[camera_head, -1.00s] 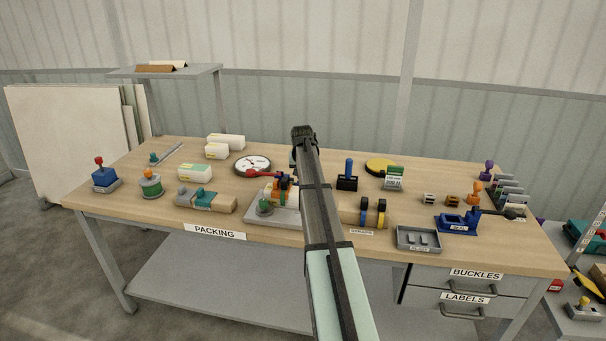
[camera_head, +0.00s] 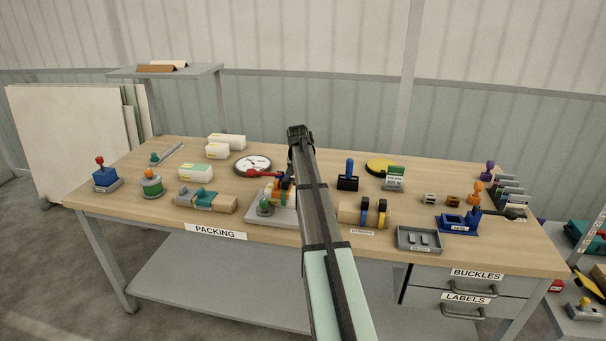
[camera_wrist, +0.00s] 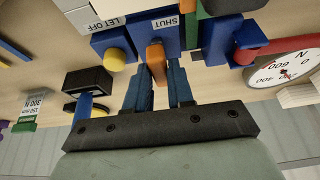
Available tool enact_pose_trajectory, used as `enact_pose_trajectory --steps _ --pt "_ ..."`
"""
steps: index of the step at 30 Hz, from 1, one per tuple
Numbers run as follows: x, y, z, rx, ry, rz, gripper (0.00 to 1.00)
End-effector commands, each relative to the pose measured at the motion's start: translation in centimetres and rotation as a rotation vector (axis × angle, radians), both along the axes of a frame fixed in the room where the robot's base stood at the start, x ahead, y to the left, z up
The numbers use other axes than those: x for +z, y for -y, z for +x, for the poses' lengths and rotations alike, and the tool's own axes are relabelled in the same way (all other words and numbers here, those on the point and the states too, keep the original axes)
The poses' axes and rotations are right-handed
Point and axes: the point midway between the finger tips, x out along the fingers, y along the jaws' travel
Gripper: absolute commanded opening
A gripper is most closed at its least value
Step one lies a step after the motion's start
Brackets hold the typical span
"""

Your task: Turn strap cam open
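The strap cam is a blue block with an orange lever (camera_wrist: 156,61), seen close up in the wrist view. The lever lies just below the "SHUT" label (camera_wrist: 166,22). The "LET OFF" label (camera_wrist: 103,20) is to its left, above a yellow round knob (camera_wrist: 114,61). My gripper (camera_wrist: 160,72) has its two dark blue fingers on either side of the orange lever, closed in against it. In the head view, my arm hides much of the cam, and the grey base plate (camera_head: 284,215) shows beside it.
A red-handled tool (camera_wrist: 280,45) and a white round dial (camera_wrist: 284,72) are close by on the right in the wrist view. A black block with a blue handle (camera_head: 348,180) stands right of my arm. A tape roll holder (camera_head: 350,213) and a grey tray (camera_head: 418,239) are near the front edge.

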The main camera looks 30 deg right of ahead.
Motion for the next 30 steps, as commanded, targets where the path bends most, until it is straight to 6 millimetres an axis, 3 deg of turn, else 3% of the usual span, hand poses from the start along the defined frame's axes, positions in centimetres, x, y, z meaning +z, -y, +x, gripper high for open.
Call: enact_pose_trajectory --steps 6,17,23,30 --pt "0.0 0.0 0.0 0.002 -0.001 -0.001 0.44" --pt "0.5 -0.1 -0.2 0.003 0.000 -0.002 0.45" --pt "3.0 -0.9 -0.9 0.002 0.002 -0.001 0.45" --pt "7.4 -2.2 -2.1 0.002 0.002 -0.001 0.45"
